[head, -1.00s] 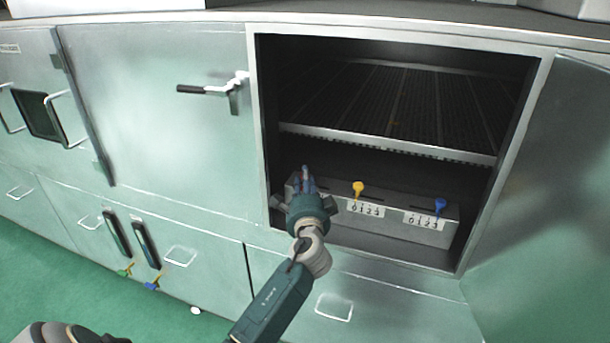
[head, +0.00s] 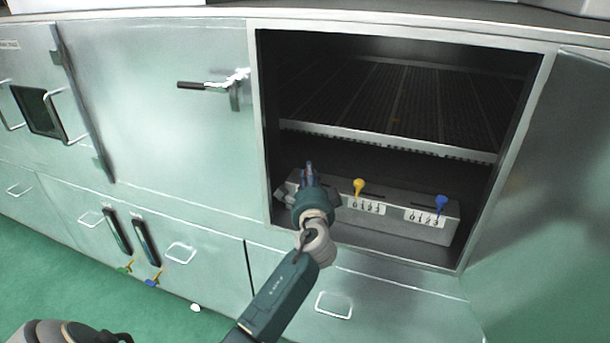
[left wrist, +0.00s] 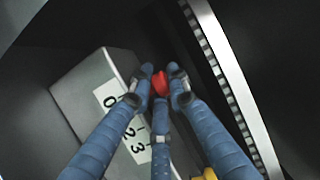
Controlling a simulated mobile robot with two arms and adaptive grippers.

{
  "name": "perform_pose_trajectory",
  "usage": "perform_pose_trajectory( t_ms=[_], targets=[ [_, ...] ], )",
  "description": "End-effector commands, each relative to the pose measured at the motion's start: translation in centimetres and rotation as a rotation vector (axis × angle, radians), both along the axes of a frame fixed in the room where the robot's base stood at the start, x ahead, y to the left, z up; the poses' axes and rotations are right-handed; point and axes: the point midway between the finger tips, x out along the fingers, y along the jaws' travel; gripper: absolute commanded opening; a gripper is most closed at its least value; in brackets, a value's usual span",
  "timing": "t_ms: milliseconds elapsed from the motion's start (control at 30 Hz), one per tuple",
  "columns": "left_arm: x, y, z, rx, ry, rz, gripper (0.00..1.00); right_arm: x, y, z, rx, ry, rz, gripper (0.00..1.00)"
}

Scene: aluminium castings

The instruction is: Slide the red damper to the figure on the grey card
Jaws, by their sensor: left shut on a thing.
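The red damper (left wrist: 160,82) shows as a red knob between the fingertips in the left wrist view. In the head view my gripper hides it. My left gripper (head: 309,172) reaches into the open cabinet at the left end of a grey box (head: 425,232). Its blue fingers (left wrist: 160,92) are shut on the red damper. A white number strip (left wrist: 122,118) lies beside the damper, with 0, 2 and 3 readable and the 1 partly covered by a finger. I cannot read which figure the damper stands at. I see no grey card. My right gripper is not in view.
On the same box stand a yellow damper (head: 359,187) and a blue damper (head: 440,203), each with a number strip. A rack (head: 390,143) hangs close above. The cabinet's right door (head: 545,180) stands open. Green floor (head: 60,285) is clear at left.

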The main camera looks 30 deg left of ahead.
Motion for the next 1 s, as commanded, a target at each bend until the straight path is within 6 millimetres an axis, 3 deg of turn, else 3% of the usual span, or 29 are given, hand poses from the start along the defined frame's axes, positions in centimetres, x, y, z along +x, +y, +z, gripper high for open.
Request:
perform_pose_trajectory(
  t_ms=[67, 267, 300, 333, 667, 767, 1000],
  targets=[
    [0.2, -0.8, 0.0, -0.002, -0.004, -0.003, 0.00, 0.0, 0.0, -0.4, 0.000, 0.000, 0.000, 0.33],
    [0.2, -0.8, 0.1, 0.000, -0.003, -0.003, 0.00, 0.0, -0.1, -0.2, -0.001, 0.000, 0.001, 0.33],
    [0.2, -0.8, 0.1, 0.000, -0.002, -0.003, 0.20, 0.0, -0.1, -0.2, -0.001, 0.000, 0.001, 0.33],
    [0.2, -0.8, 0.1, 0.000, -0.002, -0.003, 0.24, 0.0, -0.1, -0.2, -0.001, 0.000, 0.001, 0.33],
    [0.0, -0.9, 0.0, -0.001, -0.001, -0.003, 0.24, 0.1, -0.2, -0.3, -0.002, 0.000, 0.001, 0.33],
    [-0.7, -1.6, 0.0, 0.000, -0.001, -0.005, 0.24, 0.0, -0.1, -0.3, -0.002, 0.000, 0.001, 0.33],
    [-4.7, -4.4, -0.1, -0.004, 0.000, -0.004, 0.24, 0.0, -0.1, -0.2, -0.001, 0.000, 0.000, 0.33]
  ],
)
